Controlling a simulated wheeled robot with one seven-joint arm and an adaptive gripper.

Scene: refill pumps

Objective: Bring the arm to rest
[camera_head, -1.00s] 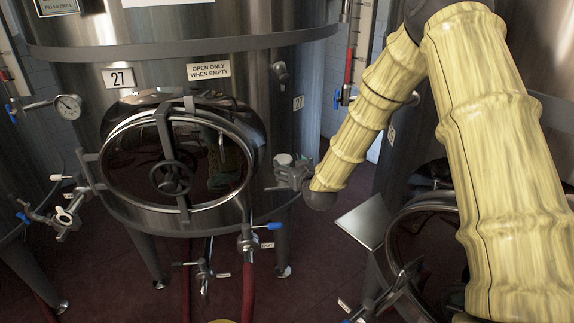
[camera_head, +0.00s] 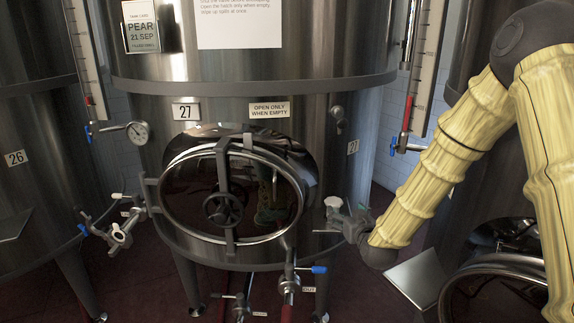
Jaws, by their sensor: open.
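My arm, in a yellow ribbed sleeve (camera_head: 430,175), comes down from the upper right and bends at a dark joint. Its dark wrist (camera_head: 378,252) ends in my gripper (camera_head: 340,222), small and grey, just right of the round hatch (camera_head: 232,200) of tank 27 (camera_head: 270,62). The gripper is open. Its fingers are small and overlap the tank's lower side in the picture, so I cannot tell whether they touch anything. The hatch is shut, with a dark handwheel and a vertical bar across it.
Tank 26 (camera_head: 30,130) stands at left. A metal plate (camera_head: 420,277) and another round hatch (camera_head: 500,285) are at lower right, near my arm.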

